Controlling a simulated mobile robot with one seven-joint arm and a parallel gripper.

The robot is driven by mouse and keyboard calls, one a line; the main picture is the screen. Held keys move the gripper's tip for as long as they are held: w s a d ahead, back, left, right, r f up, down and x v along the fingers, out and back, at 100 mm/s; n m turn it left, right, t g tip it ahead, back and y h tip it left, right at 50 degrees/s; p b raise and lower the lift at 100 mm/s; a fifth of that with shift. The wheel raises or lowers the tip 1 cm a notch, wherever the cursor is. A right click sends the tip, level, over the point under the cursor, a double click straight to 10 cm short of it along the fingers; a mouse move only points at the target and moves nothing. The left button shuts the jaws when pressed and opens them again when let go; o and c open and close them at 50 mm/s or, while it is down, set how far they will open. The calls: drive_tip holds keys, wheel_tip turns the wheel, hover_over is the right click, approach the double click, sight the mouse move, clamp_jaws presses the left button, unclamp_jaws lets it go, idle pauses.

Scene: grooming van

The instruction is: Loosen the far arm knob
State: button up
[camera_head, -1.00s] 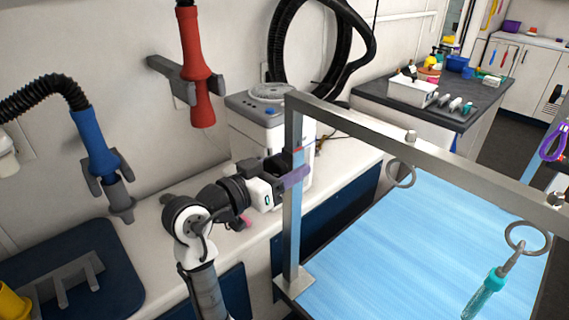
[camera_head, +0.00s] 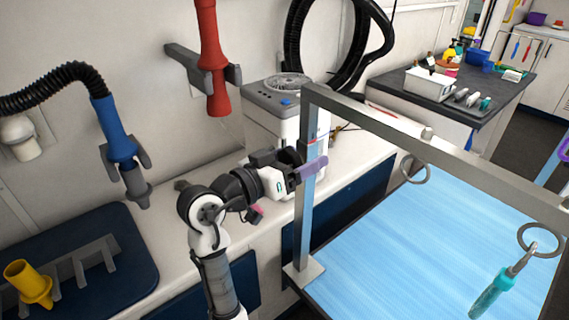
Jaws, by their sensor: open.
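The grooming arm is a grey metal frame (camera_head: 375,118) with a post (camera_head: 304,220) standing at the left edge of the blue table (camera_head: 420,235). A small silver knob (camera_head: 427,133) sits on top of its crossbar, above a hanging grey ring (camera_head: 415,170). My gripper (camera_head: 308,166) is open at the upper part of the post, left of and below the silver knob. A purple piece (camera_head: 313,168) lies across the post at the gripper's end; I cannot tell whether it is a knob or part of my fingers. The fingertips and any contact are unclear.
A white machine (camera_head: 270,115) stands on the counter behind my gripper. A red dryer nozzle (camera_head: 212,70) and a blue one (camera_head: 120,145) hang on the wall. A teal-handled tool (camera_head: 490,295) is by the second ring (camera_head: 540,240). The blue tabletop is mostly clear.

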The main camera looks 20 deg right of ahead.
drive_tip(key=b+v, duration=0.3)
drive_tip(key=v, duration=1)
drive_tip(key=shift+a, duration=0.3)
